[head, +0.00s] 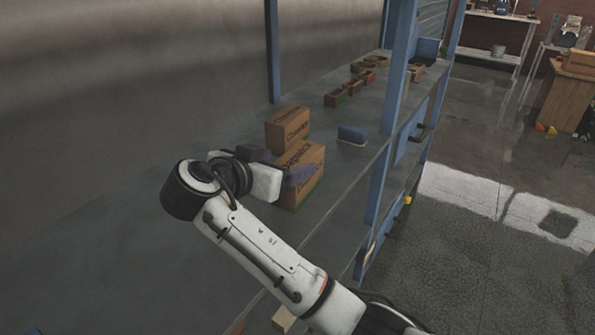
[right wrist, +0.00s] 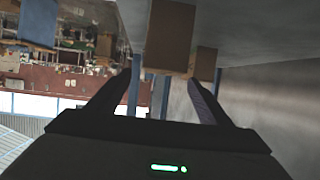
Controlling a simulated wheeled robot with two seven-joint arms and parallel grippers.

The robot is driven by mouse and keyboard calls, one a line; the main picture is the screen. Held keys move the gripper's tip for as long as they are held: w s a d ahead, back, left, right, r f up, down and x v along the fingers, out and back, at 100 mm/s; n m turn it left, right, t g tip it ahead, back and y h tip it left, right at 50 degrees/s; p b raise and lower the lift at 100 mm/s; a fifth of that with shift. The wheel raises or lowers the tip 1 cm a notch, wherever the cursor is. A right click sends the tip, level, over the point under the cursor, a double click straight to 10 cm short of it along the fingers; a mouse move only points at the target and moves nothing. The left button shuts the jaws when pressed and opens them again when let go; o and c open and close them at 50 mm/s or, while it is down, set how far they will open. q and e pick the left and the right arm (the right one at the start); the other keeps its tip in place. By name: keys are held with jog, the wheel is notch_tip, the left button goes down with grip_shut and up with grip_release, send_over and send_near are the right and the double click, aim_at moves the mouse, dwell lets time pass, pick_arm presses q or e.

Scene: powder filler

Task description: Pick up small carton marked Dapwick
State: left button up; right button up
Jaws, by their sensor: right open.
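The carton marked Dapwick (head: 308,158) is a brown box with dark lettering and a green strip low on its side. It stands upright on the grey shelf in the head view. My right gripper (head: 297,178) is open at its near side and covers part of it; I cannot tell whether they touch. In the right wrist view, which is upside down, a brown carton (right wrist: 170,38), probably this one, shows between the open fingers (right wrist: 158,92), with nothing held. My left gripper is out of view.
A second brown carton (head: 288,124) with hard-to-read lettering stands just behind. A blue item (head: 352,134) lies to the right near the shelf edge. Small boxes (head: 336,98) stand farther back. A blue post (head: 392,90) rises at the shelf's front edge. The shelf at left is clear.

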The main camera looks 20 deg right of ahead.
aim_at(294, 159)
jog(key=p+x, duration=0.1)
jog(key=x, duration=0.3)
jog(key=shift+w+d+f, duration=0.1)
jog(key=shift+w+d, duration=0.05)
jog(key=shift+w, duration=0.2)
jog(key=shift+w+d+f, duration=0.15)
jog(key=shift+w+d, duration=0.05)
jog(key=shift+w, duration=0.1)
jog(key=shift+f, duration=0.1)
jog(key=c, duration=1.7)
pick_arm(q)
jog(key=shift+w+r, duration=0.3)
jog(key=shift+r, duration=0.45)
pick_arm(e)
grip_shut()
